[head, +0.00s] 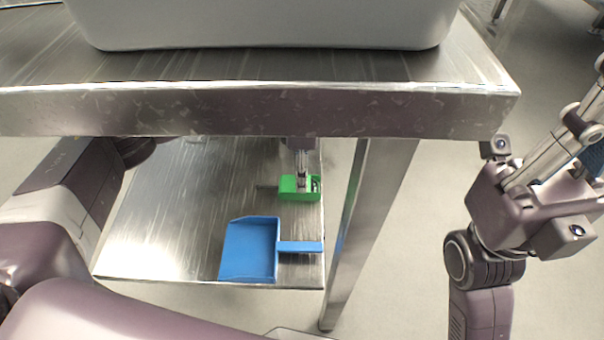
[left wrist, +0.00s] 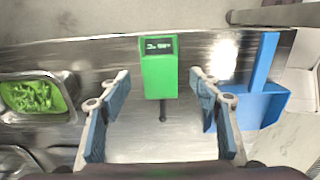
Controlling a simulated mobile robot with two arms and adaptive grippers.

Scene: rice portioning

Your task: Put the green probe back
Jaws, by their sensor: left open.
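The green probe (head: 297,190) lies on the lower steel shelf (head: 170,200), near its right edge. In the left wrist view the probe (left wrist: 159,75) shows a small dark display at its far end and a dark spike pointing toward my wrist. My left gripper (left wrist: 158,82) is open, with one blue-padded finger on each side of the probe and visible gaps to it. In the head view the table above hides part of my left arm. My right gripper (head: 588,150) is at the right edge, partly cut off, away from the probe; its opening is unclear.
A blue scoop (head: 250,250) lies on the shelf in front of the probe. The upper table edge (head: 250,110) overhangs the shelf, and a steel leg (head: 365,220) stands right of it. The left wrist view shows a metal pan (left wrist: 68,84) with green contents.

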